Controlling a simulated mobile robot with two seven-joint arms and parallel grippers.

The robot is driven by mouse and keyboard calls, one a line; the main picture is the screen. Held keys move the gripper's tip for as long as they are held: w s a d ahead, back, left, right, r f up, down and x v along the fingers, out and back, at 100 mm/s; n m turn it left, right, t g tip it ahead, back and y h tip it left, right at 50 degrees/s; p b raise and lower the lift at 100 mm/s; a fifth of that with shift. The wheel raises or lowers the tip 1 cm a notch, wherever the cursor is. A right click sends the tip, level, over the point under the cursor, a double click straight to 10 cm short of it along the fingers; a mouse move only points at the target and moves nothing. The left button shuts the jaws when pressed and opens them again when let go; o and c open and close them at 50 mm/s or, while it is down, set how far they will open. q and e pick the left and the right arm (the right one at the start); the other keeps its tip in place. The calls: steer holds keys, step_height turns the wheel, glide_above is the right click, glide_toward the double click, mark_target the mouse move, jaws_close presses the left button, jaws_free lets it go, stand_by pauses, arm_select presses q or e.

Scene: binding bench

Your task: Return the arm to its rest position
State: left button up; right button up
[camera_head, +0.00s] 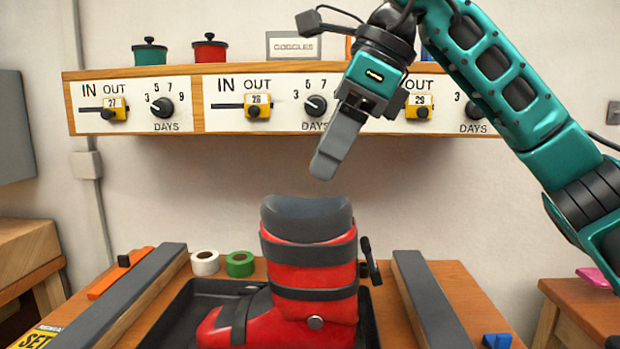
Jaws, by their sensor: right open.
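My right arm (500,75) comes in from the right, teal with dark joints, and reaches up and across the wall panel. Its gripper (328,163) points down and slightly left, with its grey fingers seen nearly edge-on. It is open and empty, above the red ski boot (318,262) and apart from it. The boot stands upright with its toe to the left and has a grey cuff and dark straps. My left gripper is not in view.
The wall panel (190,120) with sliders and knobs runs behind the arm. The boot stands in a black tray (172,318) between two grey-topped rails (125,290) (428,300). White tape (205,263) and green tape (240,264) lie behind. A side table (585,315) stands at right.

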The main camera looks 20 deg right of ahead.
steer(key=shift+v, duration=0.85)
